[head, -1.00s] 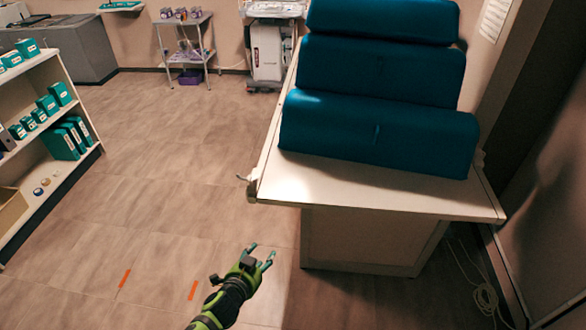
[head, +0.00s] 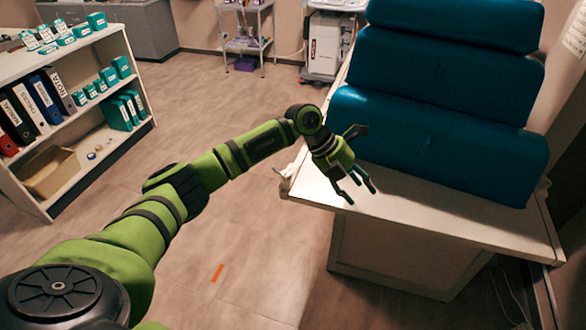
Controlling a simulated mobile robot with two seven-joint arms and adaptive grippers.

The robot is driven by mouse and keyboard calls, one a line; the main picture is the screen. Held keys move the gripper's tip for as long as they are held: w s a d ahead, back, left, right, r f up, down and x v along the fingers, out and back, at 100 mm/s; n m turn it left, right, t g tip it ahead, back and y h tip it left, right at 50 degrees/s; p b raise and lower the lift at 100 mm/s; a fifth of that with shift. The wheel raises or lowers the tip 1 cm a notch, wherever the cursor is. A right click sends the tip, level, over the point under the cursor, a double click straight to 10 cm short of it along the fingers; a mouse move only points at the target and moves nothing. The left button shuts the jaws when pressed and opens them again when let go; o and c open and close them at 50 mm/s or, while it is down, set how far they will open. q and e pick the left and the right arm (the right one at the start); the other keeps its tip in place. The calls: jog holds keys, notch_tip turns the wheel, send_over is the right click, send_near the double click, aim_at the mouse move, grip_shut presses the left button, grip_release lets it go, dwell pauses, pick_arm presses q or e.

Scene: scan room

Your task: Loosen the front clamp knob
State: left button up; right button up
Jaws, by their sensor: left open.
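A small pale fitting, apparently the front clamp knob (head: 284,171), sticks out from the left edge of the couch top (head: 458,222) near its front corner. It is too small to make out in detail. My left gripper (head: 361,194) comes in from the left and is open and empty, with its fingers pointing down and to the right. In the picture it lies over the front left part of the couch top, to the right of the fitting. I cannot tell its exact height above the surface. My right gripper is not in view.
Blue cushions (head: 437,142) fill the back of the couch top. A shelf unit (head: 135,64) with binders and boxes stands at the left. A trolley (head: 245,40) and a white machine (head: 325,45) stand behind. The floor between is open.

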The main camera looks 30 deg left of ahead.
aim_at(286, 172)
pick_arm(q)
jog(key=a+r+y, duration=0.1)
jog(key=a+y, duration=0.1)
jog(key=a, duration=0.4)
jog(key=s+a+r+n+g+y, duration=0.1)
jog(key=a+r+y, duration=0.1)
jog(key=a, duration=0.4)
jog(key=a+r+n+g+y, duration=0.1)
jog(key=a+y, duration=0.2)
jog(key=a, duration=0.3)
jog(key=shift+s+a+r, duration=0.15)
jog(key=shift+s+a, duration=0.15)
jog(key=shift+a, duration=0.2)
notch_tip(286, 172, down, 6)
jog(key=shift+r+p, duration=0.15)
jog(key=shift+p, duration=0.8)
jog(key=shift+d+f, duration=0.1)
jog(key=shift+f, duration=0.45)
jog(key=shift+c, duration=0.4)
